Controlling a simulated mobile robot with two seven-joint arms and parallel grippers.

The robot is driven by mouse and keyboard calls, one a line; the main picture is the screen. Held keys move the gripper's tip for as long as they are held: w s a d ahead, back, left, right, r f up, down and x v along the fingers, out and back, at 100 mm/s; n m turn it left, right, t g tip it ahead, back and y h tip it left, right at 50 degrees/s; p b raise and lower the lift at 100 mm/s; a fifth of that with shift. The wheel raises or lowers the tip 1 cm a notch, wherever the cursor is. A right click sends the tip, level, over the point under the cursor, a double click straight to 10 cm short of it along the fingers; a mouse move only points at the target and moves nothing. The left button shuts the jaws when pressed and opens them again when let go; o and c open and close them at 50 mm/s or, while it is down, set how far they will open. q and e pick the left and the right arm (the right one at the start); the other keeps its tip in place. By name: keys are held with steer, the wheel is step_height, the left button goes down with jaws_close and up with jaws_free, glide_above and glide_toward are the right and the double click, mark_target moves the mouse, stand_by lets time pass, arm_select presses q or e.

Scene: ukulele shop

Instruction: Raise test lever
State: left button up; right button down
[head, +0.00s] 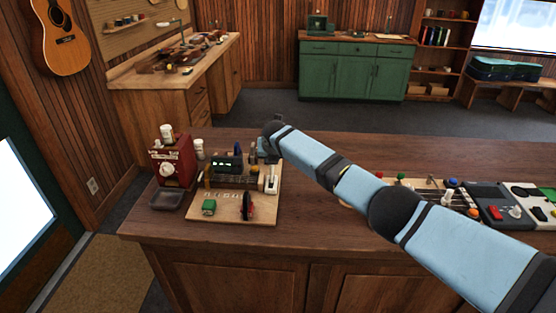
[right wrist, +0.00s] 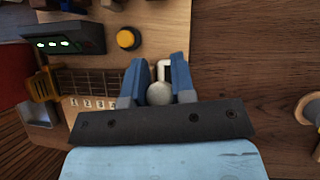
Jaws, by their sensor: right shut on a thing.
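The test lever shows in the right wrist view as a round grey knob (right wrist: 158,93) in front of a white frame (right wrist: 164,68) on a wooden board. My right gripper (right wrist: 159,80) has its two blue fingers on either side of the knob, shut on the lever. In the head view the right gripper (head: 264,148) is at the back right of the board (head: 232,216), partly hidden by its own wrist. A white upright part (head: 271,182) stands at the board's right side. My left gripper is not in view.
A display with green lights (right wrist: 65,42), a yellow button (right wrist: 128,39) and a fretboard (right wrist: 93,84) lie left of the lever. A red machine (head: 172,162) stands left of the board. Several parts and a dark case (head: 493,203) lie at the counter's right.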

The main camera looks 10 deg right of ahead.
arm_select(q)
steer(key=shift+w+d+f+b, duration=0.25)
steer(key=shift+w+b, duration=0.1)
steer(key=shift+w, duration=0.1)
arm_select(e)
steer(key=shift+w+d+f+g, duration=0.1)
steer(key=shift+w+f+g, duration=0.05)
steer(key=shift+w+g, duration=0.3)
steer(key=c, duration=1)
jaws_free()
steer(key=shift+f, duration=0.1)
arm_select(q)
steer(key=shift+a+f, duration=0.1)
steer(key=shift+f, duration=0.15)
arm_select(e)
steer(key=shift+o, duration=0.2)
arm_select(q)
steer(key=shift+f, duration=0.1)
arm_select(e)
steer(key=v, duration=1.3)
steer(key=shift+d+r, duration=0.2)
steer(key=shift+r, duration=0.25)
